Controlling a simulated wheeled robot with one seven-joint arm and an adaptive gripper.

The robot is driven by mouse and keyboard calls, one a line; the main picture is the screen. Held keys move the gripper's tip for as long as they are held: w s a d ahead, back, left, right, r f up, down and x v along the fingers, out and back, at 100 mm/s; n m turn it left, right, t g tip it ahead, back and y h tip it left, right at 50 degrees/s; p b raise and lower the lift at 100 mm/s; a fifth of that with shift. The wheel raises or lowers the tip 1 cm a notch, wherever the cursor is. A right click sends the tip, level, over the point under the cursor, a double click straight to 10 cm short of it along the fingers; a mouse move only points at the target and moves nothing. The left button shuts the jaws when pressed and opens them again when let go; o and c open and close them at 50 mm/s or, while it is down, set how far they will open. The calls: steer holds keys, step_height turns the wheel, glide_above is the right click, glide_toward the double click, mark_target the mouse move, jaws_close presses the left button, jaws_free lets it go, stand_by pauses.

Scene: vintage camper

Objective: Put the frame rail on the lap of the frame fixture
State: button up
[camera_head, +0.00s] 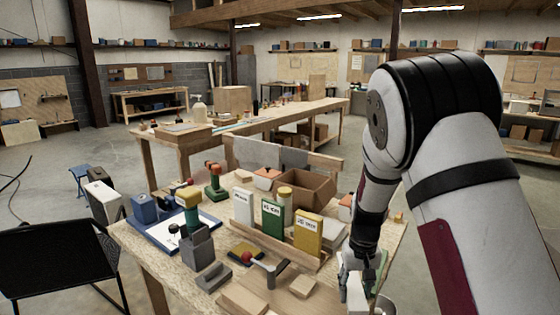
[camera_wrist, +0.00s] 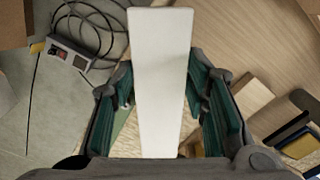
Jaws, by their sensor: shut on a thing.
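A long, flat, off-white bar, which I take to be the frame rail (camera_wrist: 161,80), runs upright through the middle of the wrist view. My gripper (camera_wrist: 160,105) has its green-padded fingers on either side of the bar and is shut on it. In the head view my gripper (camera_head: 362,268) is at the right front part of the workbench, pointing down. The rail is mostly hidden there by the fingers. I cannot tell for certain which thing is the frame fixture; a grey stepped block (camera_head: 203,250) stands at the bench's front middle.
Several upright boxes, including a green one (camera_head: 272,222) and a yellow one (camera_head: 308,235), stand left of my gripper. An open cardboard box (camera_head: 305,188) is behind them. A blue-edged tray (camera_head: 165,238) is at the left. A pale wooden block (camera_head: 243,300) lies at the front.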

mark_target(354, 289)
steer(key=shift+r, duration=0.15)
steer(key=shift+n, duration=0.3)
steer(key=r, duration=0.5)
steer(key=shift+w, duration=0.3)
steer(key=shift+w+r+p, duration=0.1)
steer(key=shift+r+p, duration=0.55)
steer(key=shift+p, duration=0.15)
steer(key=shift+w+d+r+p, duration=0.1)
steer(key=shift+r+p, duration=0.65)
steer(key=shift+p, duration=0.35)
steer(key=r+p, duration=0.1)
steer(key=p, duration=0.2)
steer(key=s+r+p, duration=0.1)
steer(key=r+p, duration=0.1)
steer(key=p, duration=0.2)
steer(key=shift+r, duration=0.2)
steer(key=shift+s+r+p, duration=0.1)
steer(key=shift+r+p, duration=0.05)
steer(key=shift+p, duration=0.15)
